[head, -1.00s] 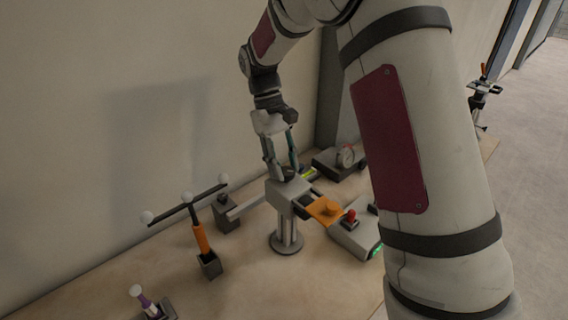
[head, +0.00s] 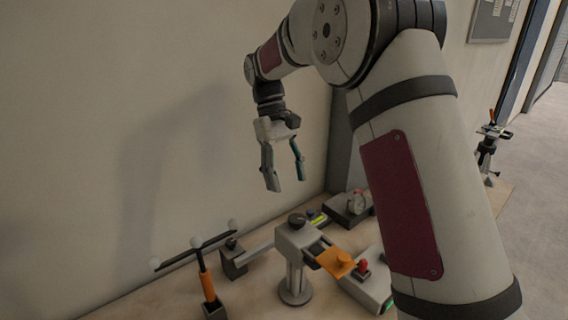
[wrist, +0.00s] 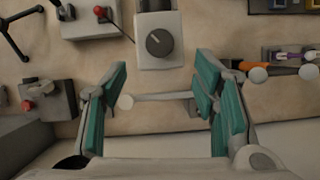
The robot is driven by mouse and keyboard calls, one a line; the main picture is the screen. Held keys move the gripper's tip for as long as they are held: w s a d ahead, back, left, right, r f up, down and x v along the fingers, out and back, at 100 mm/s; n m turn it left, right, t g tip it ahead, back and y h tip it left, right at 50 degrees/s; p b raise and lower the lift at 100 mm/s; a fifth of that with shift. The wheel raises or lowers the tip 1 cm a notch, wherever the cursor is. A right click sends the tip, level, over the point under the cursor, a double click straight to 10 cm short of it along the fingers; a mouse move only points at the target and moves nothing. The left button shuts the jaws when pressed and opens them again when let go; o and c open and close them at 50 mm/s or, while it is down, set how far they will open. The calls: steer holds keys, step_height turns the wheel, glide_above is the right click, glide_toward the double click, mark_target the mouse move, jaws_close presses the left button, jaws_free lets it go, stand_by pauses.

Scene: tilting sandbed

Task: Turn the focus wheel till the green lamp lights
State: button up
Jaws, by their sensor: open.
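The focus wheel (head: 297,220) is a dark round knob on top of a grey head on a pillar stand (head: 294,270). In the wrist view the wheel (wrist: 159,43) has a pale mark and lies ahead of the fingertips, between their lines. My gripper (head: 286,184) is open and empty, above the wheel and apart from it. Its teal-padded fingers (wrist: 163,85) stand wide apart in the wrist view. A small green glow (head: 388,306) shows on the front of the grey box, partly behind my arm. I cannot tell if it is the lamp.
The grey box (head: 362,292) bears a red knob (head: 362,267); an orange plate (head: 336,262) juts from the stand's head. An orange-handled tool with white balls (head: 204,280) stands left. The air around my gripper is clear.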

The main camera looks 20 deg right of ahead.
steer(key=v, duration=0.3)
steer(key=shift+r, duration=0.1)
steer(key=s+d+r+m+t, duration=0.2)
steer(key=s+r+t, duration=0.45)
steer(key=s, duration=0.85)
steer(key=s+f+m+t+y, duration=0.1)
steer(key=s+f+t, duration=0.1)
steer(key=s, duration=1.2)
steer(key=shift+f+m+t, duration=0.3)
steer(key=shift+f+t, duration=0.05)
steer(key=shift+t, duration=0.3)
steer(key=shift+d, duration=0.15)
